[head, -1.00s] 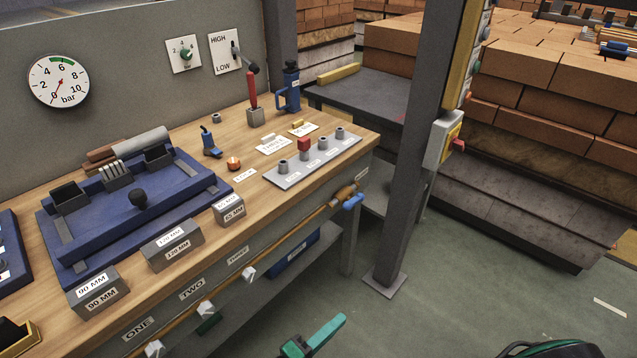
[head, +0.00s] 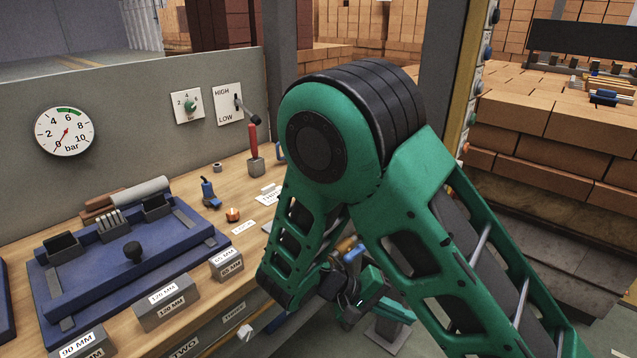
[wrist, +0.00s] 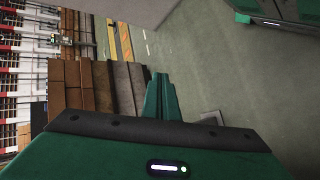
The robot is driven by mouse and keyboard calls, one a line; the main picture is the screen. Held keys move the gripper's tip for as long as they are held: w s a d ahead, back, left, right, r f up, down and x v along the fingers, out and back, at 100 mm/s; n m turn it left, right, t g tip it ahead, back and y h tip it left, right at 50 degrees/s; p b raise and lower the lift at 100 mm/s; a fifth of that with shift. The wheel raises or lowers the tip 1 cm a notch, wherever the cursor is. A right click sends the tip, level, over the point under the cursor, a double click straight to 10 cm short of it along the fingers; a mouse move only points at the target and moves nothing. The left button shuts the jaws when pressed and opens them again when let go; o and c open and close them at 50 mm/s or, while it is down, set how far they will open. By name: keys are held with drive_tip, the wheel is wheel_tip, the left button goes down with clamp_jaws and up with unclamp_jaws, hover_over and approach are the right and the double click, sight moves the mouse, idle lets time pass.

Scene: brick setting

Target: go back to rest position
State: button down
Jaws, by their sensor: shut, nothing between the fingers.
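My gripper (wrist: 162,98) shows in the wrist view as green fingers close together, shut and empty. It points over open floor beside a brick stack. In the head view my green arm is folded in front of the right end of the workbench, with its elbow high in the middle of the picture.
The wooden workbench (head: 190,218) holds a blue fixture (head: 130,250), several grey labelled blocks and a red-handled lever (head: 253,142). A pressure gauge (head: 65,131) is on the grey panel. Brick stacks (head: 560,135) stand at right. Bare floor (wrist: 215,75) shows in the wrist view.

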drive_tip(key=s+d+r+m+g+y, duration=0.2)
drive_tip(key=d+r+y, duration=0.1)
drive_tip(key=d+r, duration=0.3)
drive_tip(key=s+d+r+m+g+y, duration=0.1)
drive_tip(key=s+d+r+m+y, duration=0.2)
drive_tip(key=d, duration=0.6)
drive_tip(key=s+d+r+m+t+y, duration=0.1)
drive_tip(key=s+d+r+y, duration=0.1)
drive_tip(key=s, duration=0.4)
drive_tip(key=s+d+r+m+t+y, duration=0.1)
drive_tip(key=s+d+r+y, duration=0.2)
drive_tip(key=s+d+r, duration=0.2)
drive_tip(key=shift+s+r+m+t, duration=0.3)
drive_tip(key=shift+s+r+t, duration=0.1)
drive_tip(key=shift+s+r, duration=0.3)
drive_tip(key=c, duration=2.3)
unclamp_jaws()
drive_tip(key=shift+s+r, duration=0.15)
drive_tip(key=shift+s, duration=0.05)
drive_tip(key=o, duration=0.5)
drive_tip(key=shift+s, duration=0.1)
drive_tip(key=shift+o, duration=0.2)
drive_tip(key=m+t+y, duration=0.4)
drive_tip(key=t+y, duration=0.8)
drive_tip(key=y, duration=0.2)
approach(358, 255)
drive_tip(key=x, duration=0.8)
drive_tip(key=shift+a, duration=0.1)
